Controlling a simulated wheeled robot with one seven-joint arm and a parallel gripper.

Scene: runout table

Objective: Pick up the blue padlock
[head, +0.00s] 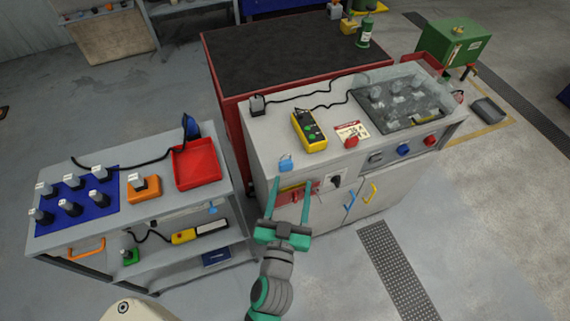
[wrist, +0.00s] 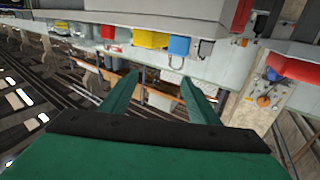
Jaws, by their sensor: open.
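The blue padlock (head: 286,163) sits at the front left corner of the grey cabinet's top (head: 262,140). In the wrist view a blue block with a thin loop, which looks like the padlock (wrist: 179,46), shows beyond the fingertips. My gripper (head: 290,187) is open and empty. In the head view its two green fingers point at the cabinet's front edge, with the padlock just beyond the left fingertip. In the wrist view my gripper (wrist: 160,79) has both fingers apart, with a visible gap to the padlock.
On the cabinet are a yellow meter (head: 309,131), a tag with a red padlock (head: 351,134) and a clear-covered panel (head: 400,103). A cart with a red tray (head: 196,164) and a blue mat (head: 75,204) stands left. Handles (head: 370,193) stick out of the cabinet front.

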